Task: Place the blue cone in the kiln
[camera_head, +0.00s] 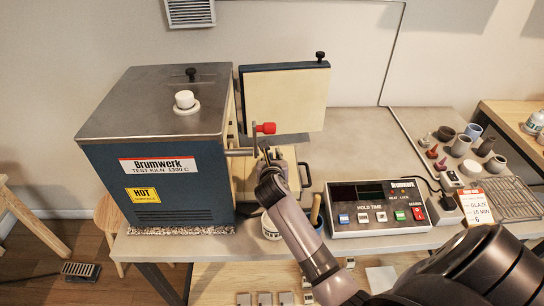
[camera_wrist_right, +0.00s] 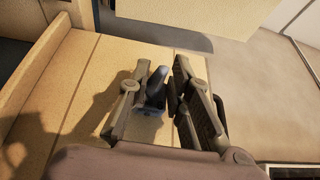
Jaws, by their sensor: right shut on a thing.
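The kiln (camera_head: 154,178) is the blue box with a metal top at the left, labelled Brumwerk. A cream slab with a dark handle, like a pulled-out shelf (camera_head: 291,163), extends from its right side. My right gripper (camera_head: 266,160) is over this shelf, beside the kiln. In the right wrist view, its fingers (camera_wrist_right: 157,98) are shut on a small blue-grey cone (camera_wrist_right: 156,84), which points up between them. The cream surface (camera_wrist_right: 77,78) lies below; I cannot tell whether the cone touches it. The cone is not distinct in the head view. My left gripper is not in view.
The cream-faced kiln door (camera_head: 287,99) stands behind the shelf. A red knob (camera_head: 265,128) sits close behind my right gripper. A control box (camera_head: 377,226) stands to the right. Red cones (camera_head: 432,152) and several cups stand farther right.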

